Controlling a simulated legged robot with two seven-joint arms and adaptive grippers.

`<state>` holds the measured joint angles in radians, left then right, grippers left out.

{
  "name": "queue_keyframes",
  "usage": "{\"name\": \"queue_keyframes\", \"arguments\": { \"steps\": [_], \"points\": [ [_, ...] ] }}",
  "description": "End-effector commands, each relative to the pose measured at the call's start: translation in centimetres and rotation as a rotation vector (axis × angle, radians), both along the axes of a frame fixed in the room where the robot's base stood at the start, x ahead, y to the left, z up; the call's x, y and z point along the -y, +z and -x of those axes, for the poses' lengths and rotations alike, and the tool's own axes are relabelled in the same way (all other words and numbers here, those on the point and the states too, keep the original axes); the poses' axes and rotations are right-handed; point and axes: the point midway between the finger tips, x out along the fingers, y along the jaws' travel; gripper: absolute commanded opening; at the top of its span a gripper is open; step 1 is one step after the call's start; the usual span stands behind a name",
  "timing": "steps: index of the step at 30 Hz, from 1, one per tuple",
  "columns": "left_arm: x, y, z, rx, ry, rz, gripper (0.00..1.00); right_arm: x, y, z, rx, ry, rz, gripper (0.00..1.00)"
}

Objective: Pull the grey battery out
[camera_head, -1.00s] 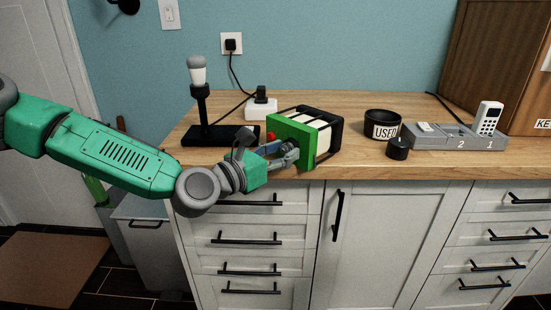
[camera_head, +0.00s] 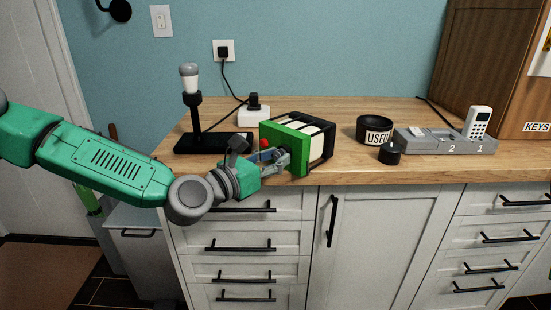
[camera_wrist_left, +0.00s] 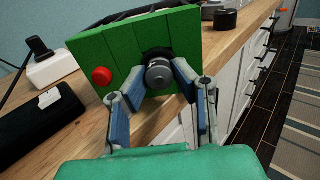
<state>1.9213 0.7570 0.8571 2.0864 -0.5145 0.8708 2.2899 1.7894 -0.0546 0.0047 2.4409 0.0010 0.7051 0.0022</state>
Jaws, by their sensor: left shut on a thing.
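The grey battery (camera_wrist_left: 158,74) is a short grey cylinder with a round end. It sticks out of a dark hole in the green front panel (camera_wrist_left: 130,50) of a box, beside a red button (camera_wrist_left: 102,77). The box (camera_head: 297,144) also shows in the head view, at the counter's front edge, with a black frame and white parts behind the green panel. My left gripper (camera_wrist_left: 160,80) is shut on the battery, one finger on each side. In the head view my left gripper (camera_head: 274,160) is in front of the panel. How much battery lies inside is hidden. My right gripper is not in view.
To the right are a black "USED" container (camera_head: 376,135), a small black cylinder (camera_head: 390,154) and a grey numbered tray (camera_head: 430,147). Drawers lie below the counter.

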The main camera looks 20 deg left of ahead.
Motion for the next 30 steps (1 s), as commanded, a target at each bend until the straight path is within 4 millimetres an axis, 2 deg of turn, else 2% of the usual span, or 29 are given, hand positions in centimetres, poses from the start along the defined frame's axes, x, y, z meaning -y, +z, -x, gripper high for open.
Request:
{"name": "queue_keyframes", "arguments": {
  "steps": [8,30],
  "points": [
    [-0.1,0.1,0.1,0.001,0.002,0.000,0.00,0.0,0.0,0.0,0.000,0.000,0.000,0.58],
    [-1.9,0.0,3.3,0.000,0.002,0.001,0.00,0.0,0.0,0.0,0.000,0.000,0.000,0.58]
  ]
}}
